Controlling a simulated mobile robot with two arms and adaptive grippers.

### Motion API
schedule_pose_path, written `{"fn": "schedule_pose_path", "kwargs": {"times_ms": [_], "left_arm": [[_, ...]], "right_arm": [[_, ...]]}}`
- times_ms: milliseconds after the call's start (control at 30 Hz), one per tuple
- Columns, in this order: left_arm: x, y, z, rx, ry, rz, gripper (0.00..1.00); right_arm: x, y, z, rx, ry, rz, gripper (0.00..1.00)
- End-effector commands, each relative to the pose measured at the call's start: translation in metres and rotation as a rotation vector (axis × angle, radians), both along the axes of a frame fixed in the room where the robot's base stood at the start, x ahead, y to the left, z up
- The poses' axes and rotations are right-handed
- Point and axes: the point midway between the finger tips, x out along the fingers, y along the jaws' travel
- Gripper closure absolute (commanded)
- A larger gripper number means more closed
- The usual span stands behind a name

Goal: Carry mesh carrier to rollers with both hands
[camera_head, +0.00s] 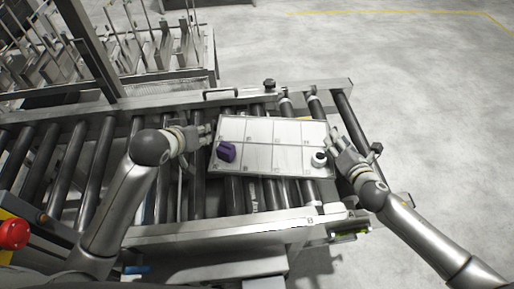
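The mesh carrier (262,131) is a flat, light rectangular tray divided into several cells. It is over the dark rollers (235,195) near the right end of the conveyor, slightly tilted in the picture. A purple object (226,151) lies at its left side, and a small white and dark round item (319,159) sits at its right edge. My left gripper (208,138) is at the carrier's left edge. My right gripper (334,146) is at its right edge. Whether the fingers are closed on the edges, and whether the carrier touches the rollers, I cannot tell.
The conveyor's front rail (225,229) and back rail (190,100) border the rollers. A rack with upright metal rods (160,52) stands behind at the left. A red button (13,234) is at the lower left. Open floor (430,110) lies to the right.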

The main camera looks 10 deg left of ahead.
Motion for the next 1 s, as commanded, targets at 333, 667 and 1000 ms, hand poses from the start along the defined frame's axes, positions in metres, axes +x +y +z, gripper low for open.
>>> {"fn": "schedule_pose_path", "kwargs": {"times_ms": [333,667,1000], "left_arm": [[-0.016,0.002,0.015,-0.001,0.001,0.0,0.69],[-0.016,0.002,0.015,-0.001,0.001,0.0,0.69],[-0.016,0.002,0.015,0.0,0.001,0.0,0.69]], "right_arm": [[-0.004,-0.001,0.001,0.0,0.0,0.0,0.68],[-0.048,-0.013,0.015,-0.001,0.002,0.002,0.68],[-0.098,-0.027,0.033,-0.001,0.002,0.001,0.68]]}}
